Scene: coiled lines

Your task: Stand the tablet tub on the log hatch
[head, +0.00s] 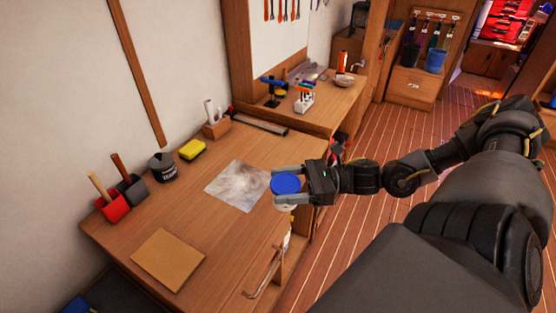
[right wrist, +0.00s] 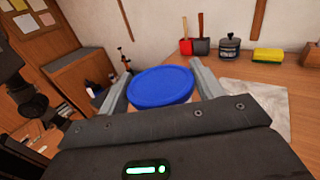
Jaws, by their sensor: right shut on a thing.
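The tablet tub (head: 285,184) has a round blue lid and a pale body that shows a little below it. My right gripper (head: 276,186) is shut on it, with one finger on each side, near the right edge of the wooden desk. A flat brown square panel (head: 168,259) and a grey mottled square sheet (head: 237,186) lie on the desk; I cannot tell which is the log hatch. My left gripper is not in view.
Along the wall stand a red holder (head: 113,207), a dark holder (head: 131,189), a dark lidded pot (head: 163,168) and a yellow sponge (head: 192,150). A wooden block with tools (head: 215,128) is further back. The desk between panel and sheet is clear.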

